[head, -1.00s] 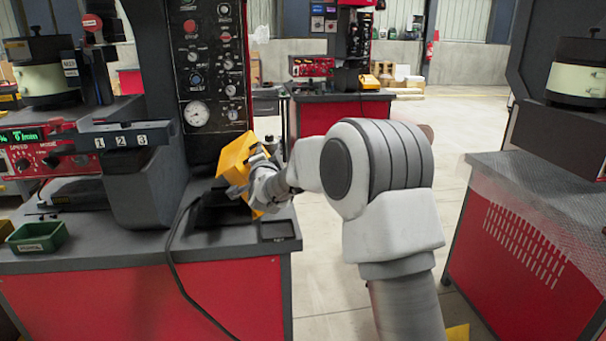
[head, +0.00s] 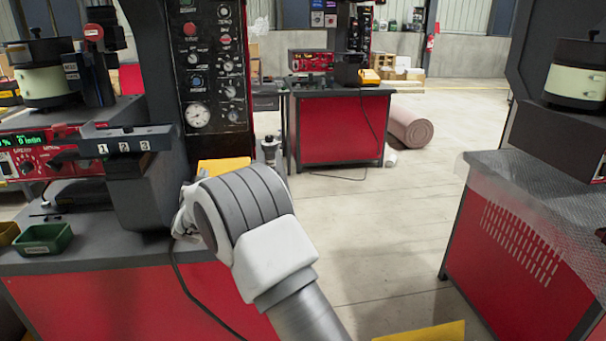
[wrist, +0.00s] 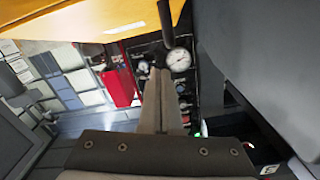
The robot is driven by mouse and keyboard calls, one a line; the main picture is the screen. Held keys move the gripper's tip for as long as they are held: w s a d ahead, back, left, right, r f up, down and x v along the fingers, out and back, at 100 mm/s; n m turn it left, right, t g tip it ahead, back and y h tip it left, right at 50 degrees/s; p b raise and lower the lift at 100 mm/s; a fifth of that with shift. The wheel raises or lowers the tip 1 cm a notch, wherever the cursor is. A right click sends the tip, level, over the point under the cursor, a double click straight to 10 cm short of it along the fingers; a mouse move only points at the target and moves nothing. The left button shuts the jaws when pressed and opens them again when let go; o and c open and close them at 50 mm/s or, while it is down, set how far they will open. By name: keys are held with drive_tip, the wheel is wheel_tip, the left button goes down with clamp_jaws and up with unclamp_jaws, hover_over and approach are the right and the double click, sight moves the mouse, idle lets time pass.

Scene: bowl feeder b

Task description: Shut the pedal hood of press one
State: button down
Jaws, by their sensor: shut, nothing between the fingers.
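The yellow pedal hood (head: 222,166) of the near press shows in the head view as a low yellow strip at the foot of the control panel. My arm hides its front and lower part, so I cannot tell whether it is fully shut. In the wrist view the hood (wrist: 90,14) fills the upper left edge, close to the camera. My gripper (wrist: 160,85) is shut and empty, its fingers together in the middle of the wrist view. I cannot tell whether it touches the hood. The pedal beneath is hidden.
The dark control panel (head: 214,75) rises behind the hood. A grey block marked 1 2 3 (head: 150,195) stands close left of my wrist. A green tray (head: 40,238) sits further left. A black cable hangs over the bench front.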

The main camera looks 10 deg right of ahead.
drive_tip(key=shift+a+f, duration=0.95)
drive_tip(key=shift+a, duration=0.05)
drive_tip(key=shift+r, duration=0.1)
